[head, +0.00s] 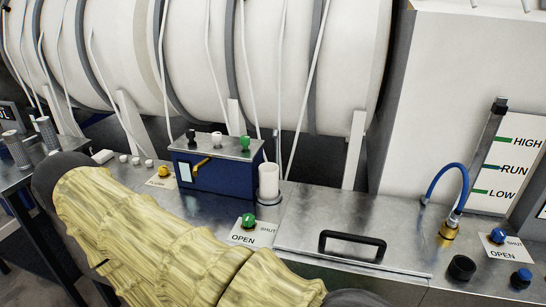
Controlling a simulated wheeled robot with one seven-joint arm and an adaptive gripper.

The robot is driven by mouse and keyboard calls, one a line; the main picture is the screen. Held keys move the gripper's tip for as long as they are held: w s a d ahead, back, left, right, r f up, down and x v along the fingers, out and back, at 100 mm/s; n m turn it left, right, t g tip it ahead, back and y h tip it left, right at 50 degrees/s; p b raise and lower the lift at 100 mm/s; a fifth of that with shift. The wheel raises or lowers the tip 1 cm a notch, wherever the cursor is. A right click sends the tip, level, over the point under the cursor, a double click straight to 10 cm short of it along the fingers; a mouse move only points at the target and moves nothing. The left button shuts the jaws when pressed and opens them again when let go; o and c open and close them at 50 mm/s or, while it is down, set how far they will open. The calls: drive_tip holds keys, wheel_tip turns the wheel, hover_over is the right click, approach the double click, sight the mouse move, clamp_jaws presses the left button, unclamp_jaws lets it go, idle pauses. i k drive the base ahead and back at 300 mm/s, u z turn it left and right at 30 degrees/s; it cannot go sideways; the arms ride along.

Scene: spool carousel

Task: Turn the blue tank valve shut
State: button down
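A blue valve knob (498,236) sits at the far right of the steel bench in the head view. It stands on a white plate (508,251) marked SHUT at its right and OPEN below. I cannot tell which way the knob points. My gripper is not in view. My arm, in a yellowish sleeve, crosses the lower left and leaves the picture at the bottom middle, left of the blue knob.
A second blue knob (522,277) and a black knob (461,268) stand near the front. A blue hose (437,183) arches to a brass fitting (448,231). A lid with a black handle (352,237) is left of these. A green valve (248,220) has a similar plate.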

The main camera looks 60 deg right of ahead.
sight(497, 234)
drive_tip(key=u, duration=0.05)
drive_tip(key=k, duration=1.2)
drive_tip(key=z, duration=2.9)
drive_tip(key=k, duration=1.3)
drive_tip(key=u, duration=0.4)
drive_tip(key=i, duration=0.65)
drive_tip(key=u, duration=0.3)
